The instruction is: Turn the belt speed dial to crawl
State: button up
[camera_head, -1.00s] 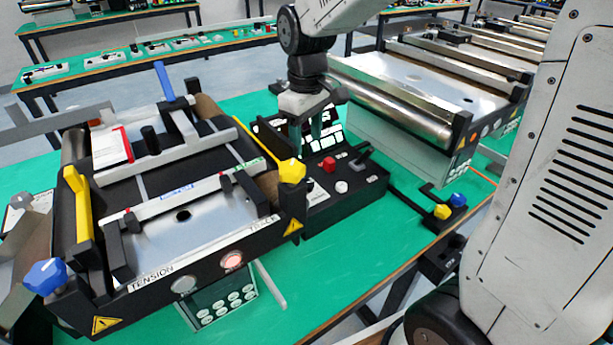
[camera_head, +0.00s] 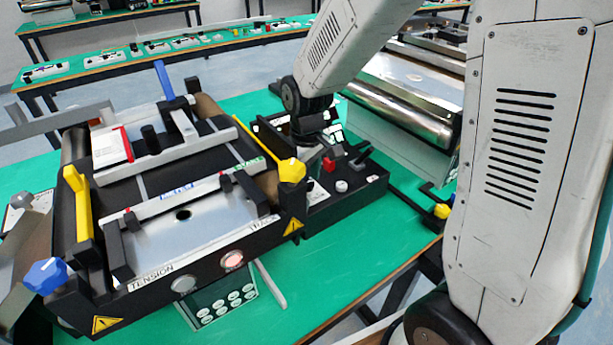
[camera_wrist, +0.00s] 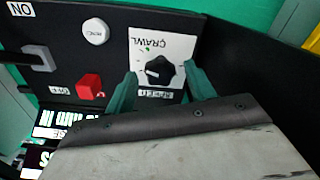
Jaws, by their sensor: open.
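The belt speed dial (camera_wrist: 159,71) is a black knob on a white plate (camera_wrist: 178,45) in the wrist view. The word CRAWL and a small green mark are printed on the plate beside the knob. A pale mark shows on the knob, but I cannot tell its exact setting. My gripper (camera_wrist: 161,85) is open, with one green fingertip on each side of the dial. I cannot tell whether they touch it. In the head view my arm hides the dial and the fingertips above the black control box (camera_head: 345,196).
Beside the dial are a red button (camera_wrist: 90,86), a white button (camera_wrist: 96,33) and a grey switch (camera_wrist: 38,57). A dark wall (camera_wrist: 240,60) rises close on the dial's right. In the head view, the mini conveyor (camera_head: 205,235) with a yellow knob (camera_head: 291,171) adjoins the box.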

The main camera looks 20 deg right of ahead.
jog(key=c, duration=1)
jog(key=shift+o, duration=0.2)
jog(key=shift+m, duration=2.8)
jog(key=o, duration=1)
jog(key=shift+c, duration=0.2)
